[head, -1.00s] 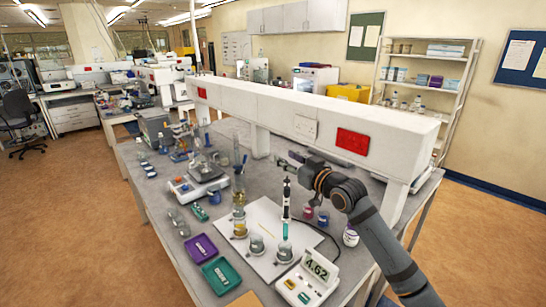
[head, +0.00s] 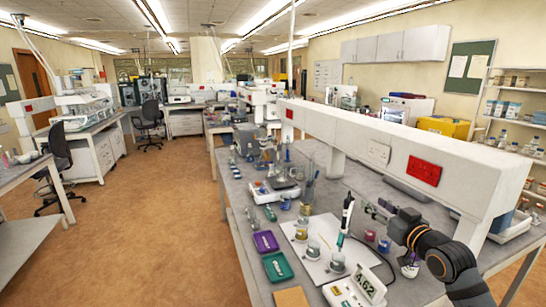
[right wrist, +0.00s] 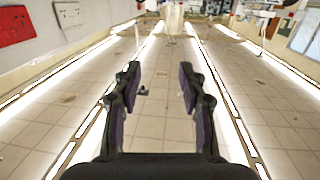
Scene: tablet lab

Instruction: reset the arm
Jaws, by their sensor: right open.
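My right arm comes in from the lower right in the head view. Its gripper (head: 378,208) is above the lab bench (head: 330,199), behind the upright white and dark pipette. In the right wrist view the two dark fingers (right wrist: 159,82) stand well apart with nothing between them. Behind them are ceiling tiles and bright light strips. My left gripper and arm are not in view.
The pipette (head: 346,218) stands close to the gripper. A white overhead shelf beam (head: 390,142) with a red panel (head: 424,172) runs behind it. Glassware, a purple tray (head: 265,241), a green tray (head: 277,266) and a meter reading 4.62 (head: 358,288) crowd the bench. The floor (head: 150,220) at left is open.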

